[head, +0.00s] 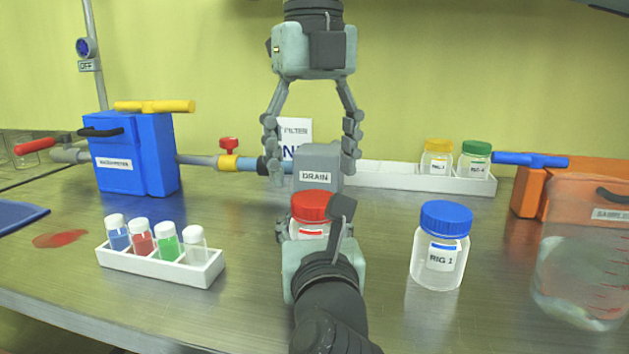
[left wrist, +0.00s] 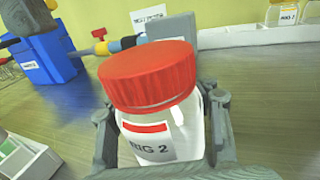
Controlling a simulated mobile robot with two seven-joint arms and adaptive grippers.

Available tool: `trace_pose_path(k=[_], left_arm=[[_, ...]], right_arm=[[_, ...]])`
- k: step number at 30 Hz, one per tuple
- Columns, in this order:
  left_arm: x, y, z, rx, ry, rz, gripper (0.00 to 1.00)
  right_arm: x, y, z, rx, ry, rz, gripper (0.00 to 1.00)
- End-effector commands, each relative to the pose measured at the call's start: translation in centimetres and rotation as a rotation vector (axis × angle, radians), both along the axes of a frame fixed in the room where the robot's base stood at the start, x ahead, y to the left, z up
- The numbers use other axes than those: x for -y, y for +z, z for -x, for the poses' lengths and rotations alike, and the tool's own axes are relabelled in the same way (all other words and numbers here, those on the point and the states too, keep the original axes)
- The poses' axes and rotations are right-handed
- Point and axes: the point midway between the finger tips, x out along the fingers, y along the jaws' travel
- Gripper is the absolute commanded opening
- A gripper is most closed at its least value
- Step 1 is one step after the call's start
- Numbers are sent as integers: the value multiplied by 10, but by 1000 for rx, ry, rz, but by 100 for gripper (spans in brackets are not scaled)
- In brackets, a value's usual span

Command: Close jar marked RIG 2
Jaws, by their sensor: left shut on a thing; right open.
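The jar marked RIG 2 (left wrist: 155,147) is clear, with a red and white label. Its red lid (left wrist: 150,77) sits on top of it, and I cannot tell how tightly. My left gripper (head: 322,240) is shut around the jar's body, and the jar looks upright. In the head view the red lid (head: 312,206) shows above that gripper, which hides most of the jar. My right gripper (head: 311,160) points down from above, open and empty, with its fingers spread wide above the red lid.
A blue-lidded jar marked RIG 1 (head: 441,250) stands to the right. A white vial rack (head: 160,268) stands to the left. Behind are the grey DRAIN block (head: 322,180), a blue box (head: 136,155) and a white tray (head: 380,176) with yellow- and green-lidded jars.

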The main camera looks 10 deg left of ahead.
Motion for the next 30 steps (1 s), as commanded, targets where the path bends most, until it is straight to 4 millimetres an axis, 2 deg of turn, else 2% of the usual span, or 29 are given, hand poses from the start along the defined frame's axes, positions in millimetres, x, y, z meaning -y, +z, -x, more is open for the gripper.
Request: trace_pose_path(k=[3,15,17,24,30], left_arm=[[0,0,0,-1,0,0,0],[0,0,0,-1,0,0,0],[0,0,0,-1,0,0,0],[0,0,0,-1,0,0,0],[0,0,0,-1,0,0,0]], right_arm=[[0,8,0,-1,-1,1,70],[0,11,0,0,50,0,67],[0,14,0,1,117,0,67],[-1,30,0,1,563,1,67],[0,40,0,-1,852,1,67]])
